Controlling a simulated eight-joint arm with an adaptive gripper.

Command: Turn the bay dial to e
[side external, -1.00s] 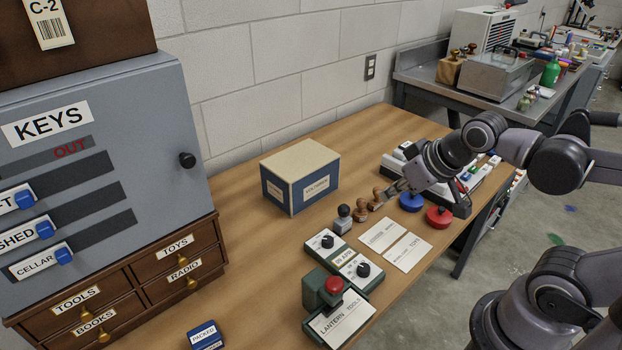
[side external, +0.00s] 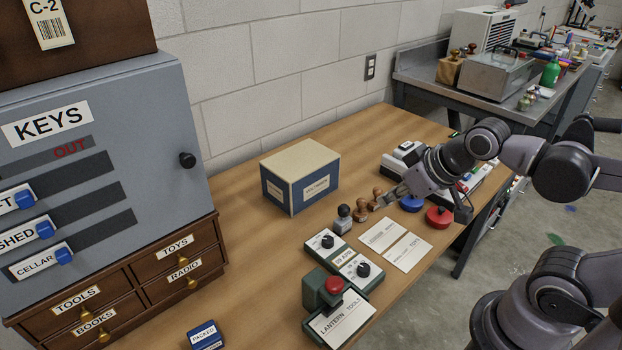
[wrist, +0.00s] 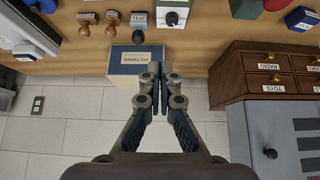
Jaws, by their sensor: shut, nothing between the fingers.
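Two black dials, an upper one (side external: 327,241) and a lower one (side external: 363,269), sit on a green-framed unit (side external: 345,255) with a date label between them, on the wooden table. Their markings are too small to read, so I cannot tell which is the bay dial. One black knob (wrist: 172,18) shows at the top of the wrist view. My gripper (side external: 390,197) is shut and empty, above the table beside the wooden-handled stamps, back and to the right of the dials. Its closed fingers (wrist: 160,85) show in the wrist view.
The key cabinet (side external: 150,160) stands left.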

